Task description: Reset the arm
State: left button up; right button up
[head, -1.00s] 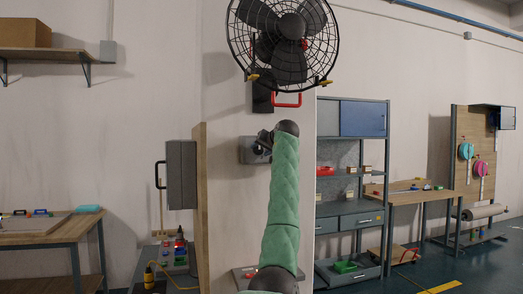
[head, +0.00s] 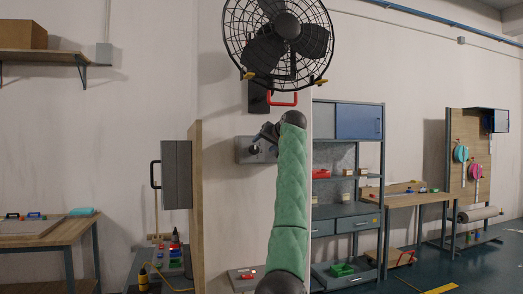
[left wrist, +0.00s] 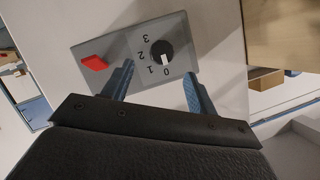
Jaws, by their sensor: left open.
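My left gripper (head: 268,134) is open and empty in front of a grey control box (head: 245,150) on the wall, below a black caged fan (head: 278,42). In the left wrist view the blue fingers of my left gripper (left wrist: 160,84) stand apart, with the box (left wrist: 122,52) beyond them. The box has a black dial (left wrist: 161,52) marked 0 to 3, its white mark toward 0, and a red switch (left wrist: 94,63). The fingers appear clear of the dial. My green-sleeved left arm rises through the middle of the head view. My right gripper is not in view.
A red handle (head: 282,98) hangs under the fan. A grey box with a black handle (head: 176,175) is on a wooden panel at left. A workbench (head: 40,235) stands far left, a shelf unit (head: 347,215) at right. Open floor lies at the lower right.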

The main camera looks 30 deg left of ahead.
pick_arm(q)
jog(key=shift+s+d+r, duration=0.2)
jog(key=shift+s+d, duration=0.1)
jog(key=shift+d, duration=0.15)
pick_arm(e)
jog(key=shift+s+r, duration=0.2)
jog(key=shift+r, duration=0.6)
